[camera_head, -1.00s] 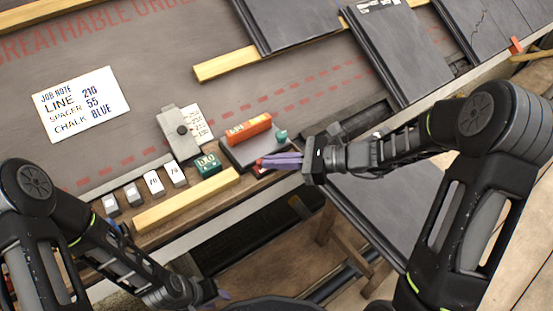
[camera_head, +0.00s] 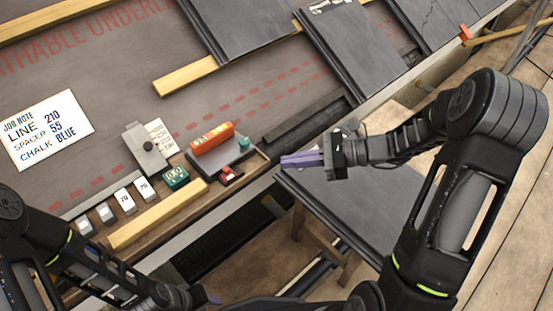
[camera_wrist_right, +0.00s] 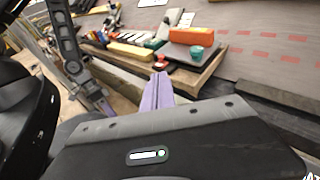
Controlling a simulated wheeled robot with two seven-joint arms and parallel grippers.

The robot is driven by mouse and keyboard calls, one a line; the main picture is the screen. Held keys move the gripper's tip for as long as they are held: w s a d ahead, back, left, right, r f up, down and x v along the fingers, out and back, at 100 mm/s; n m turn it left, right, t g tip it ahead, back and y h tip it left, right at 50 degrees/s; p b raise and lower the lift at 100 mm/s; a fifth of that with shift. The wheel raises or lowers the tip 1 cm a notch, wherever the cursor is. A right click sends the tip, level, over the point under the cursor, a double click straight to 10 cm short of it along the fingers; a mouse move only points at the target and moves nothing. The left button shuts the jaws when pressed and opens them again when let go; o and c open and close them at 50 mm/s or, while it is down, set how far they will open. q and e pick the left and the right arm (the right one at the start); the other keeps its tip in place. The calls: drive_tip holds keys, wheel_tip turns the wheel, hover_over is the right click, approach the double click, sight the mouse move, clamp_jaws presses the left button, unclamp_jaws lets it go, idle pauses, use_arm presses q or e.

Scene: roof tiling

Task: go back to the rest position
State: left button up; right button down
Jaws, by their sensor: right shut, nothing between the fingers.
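My right gripper (camera_head: 300,160) is shut and empty, its purple fingers together, held over the area right of the small tool tray. The same purple fingers show in the right wrist view (camera_wrist_right: 158,92), pointing toward the tray but apart from it. My left arm comes in at the lower left; only a small purple tip of the left gripper (camera_head: 213,299) shows at the bottom edge, so its jaws cannot be judged.
A job note (camera_head: 47,130) lies left. Dark slates (camera_head: 345,50) lie on the roof.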

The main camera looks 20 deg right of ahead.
drive_tip(key=shift+d, duration=0.15)
idle(0.4)
drive_tip(key=s+a+f+n+g+h, duration=0.25)
drive_tip(key=s+a+f+n, duration=0.35)
drive_tip(key=f, duration=0.4)
drive_tip(key=s+a+f+n+g+h, duration=0.1)
drive_tip(key=s+a+f+n+h, duration=0.25)
drive_tip(key=s+f+n, duration=0.4)
drive_tip(key=s+a+f+n+g+h, duration=0.2)
drive_tip(key=s+a+f+n+h, duration=0.4)
drive_tip(key=f, duration=0.5)
wheel_tip(320, 180, up, 25)
drive_tip(key=w+n+y+p, duration=0.1)
drive_tip(key=y+p, duration=0.1)
drive_tip(key=p, duration=2.3)
drive_tip(key=shift+d+f+y, duration=0.15)
drive_tip(key=shift+d+y, duration=0.15)
drive_tip(key=shift+w+t, duration=0.1)
drive_tip(key=shift+t, duration=0.15)
